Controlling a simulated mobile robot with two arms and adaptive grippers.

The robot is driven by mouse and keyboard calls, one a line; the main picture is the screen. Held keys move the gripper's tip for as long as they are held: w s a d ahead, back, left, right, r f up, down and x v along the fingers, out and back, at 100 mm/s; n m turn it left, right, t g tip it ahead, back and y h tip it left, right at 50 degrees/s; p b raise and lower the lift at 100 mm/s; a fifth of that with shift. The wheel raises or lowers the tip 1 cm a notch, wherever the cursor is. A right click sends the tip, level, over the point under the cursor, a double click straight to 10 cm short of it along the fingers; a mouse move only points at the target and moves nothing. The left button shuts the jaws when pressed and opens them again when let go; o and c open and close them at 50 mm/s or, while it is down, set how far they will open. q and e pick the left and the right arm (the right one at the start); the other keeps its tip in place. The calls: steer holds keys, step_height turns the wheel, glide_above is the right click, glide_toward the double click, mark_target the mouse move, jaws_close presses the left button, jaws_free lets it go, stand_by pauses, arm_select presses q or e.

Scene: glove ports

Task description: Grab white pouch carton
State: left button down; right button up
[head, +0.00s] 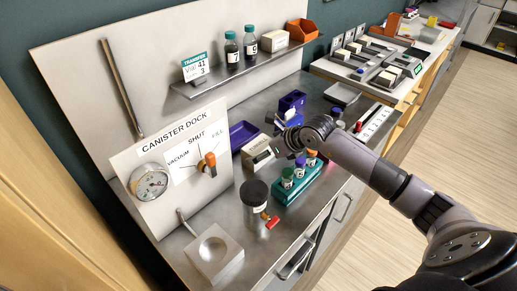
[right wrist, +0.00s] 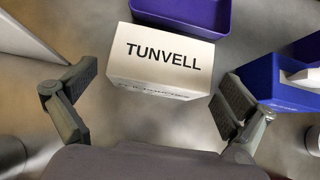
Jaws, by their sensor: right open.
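The white carton (right wrist: 163,52) stands on the steel bench and is labelled "TUNVELL" in the right wrist view. In the head view the carton (head: 258,152) sits in front of the purple tray, left of my right gripper (head: 290,139). In the right wrist view my right gripper (right wrist: 158,95) is open and empty. Its two fingers are spread, one toward each side of the carton's near end, with visible gaps between. My left gripper is not in view.
A purple tray (right wrist: 182,14) is just behind the carton, and a blue holder (right wrist: 268,84) is close to the right finger. A teal rack (head: 281,192) of capped vials and a dark-lidded canister (head: 254,200) stand nearer the front. The dock panel (head: 176,151) is at left.

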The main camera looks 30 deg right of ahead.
steer(key=shift+x, duration=1.1)
steer(key=shift+r, duration=0.1)
steer(key=c, duration=1.2)
